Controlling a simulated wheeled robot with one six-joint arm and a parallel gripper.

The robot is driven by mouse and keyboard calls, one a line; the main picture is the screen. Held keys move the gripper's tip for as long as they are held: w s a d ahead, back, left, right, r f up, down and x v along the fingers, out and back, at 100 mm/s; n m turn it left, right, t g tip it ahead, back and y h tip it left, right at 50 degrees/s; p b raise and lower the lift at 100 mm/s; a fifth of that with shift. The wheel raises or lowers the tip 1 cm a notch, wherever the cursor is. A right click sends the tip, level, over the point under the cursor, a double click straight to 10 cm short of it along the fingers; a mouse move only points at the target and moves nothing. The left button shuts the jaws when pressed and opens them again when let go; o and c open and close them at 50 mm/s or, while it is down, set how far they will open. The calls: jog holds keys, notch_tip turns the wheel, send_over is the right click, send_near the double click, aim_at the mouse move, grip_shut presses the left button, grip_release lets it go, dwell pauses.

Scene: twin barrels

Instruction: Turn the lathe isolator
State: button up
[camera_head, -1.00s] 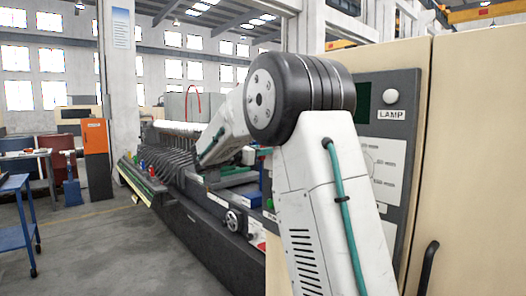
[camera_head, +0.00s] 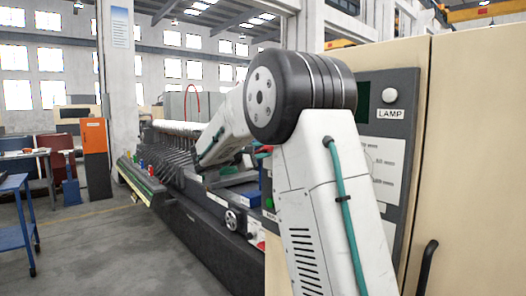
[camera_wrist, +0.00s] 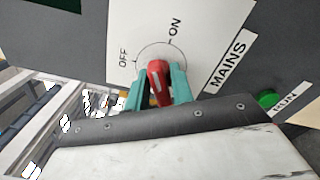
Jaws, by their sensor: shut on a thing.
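My gripper (camera_wrist: 158,92) is shut on the knob, with one teal finger on each side. The knob's end points up between the two words; its exact setting is hard to tell. In the camera_head view my arm hides the gripper and the knob.
A green RUN button (camera_wrist: 267,99) is at the right in the wrist view. In the camera_head view, the grey control panel (camera_head: 405,150) with a LAMP label is on a beige cabinet (camera_head: 475,150) with a black handle (camera_head: 427,267). The lathe bed (camera_head: 215,225) runs to the left.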

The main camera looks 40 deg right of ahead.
jog(key=m, duration=0.5)
jog(key=shift+f+m, duration=0.25)
jog(key=shift+m, duration=0.05)
dwell(0.4)
jog(key=o, duration=0.8)
jog(key=a, duration=0.8)
jog(key=shift+w, duration=0.2)
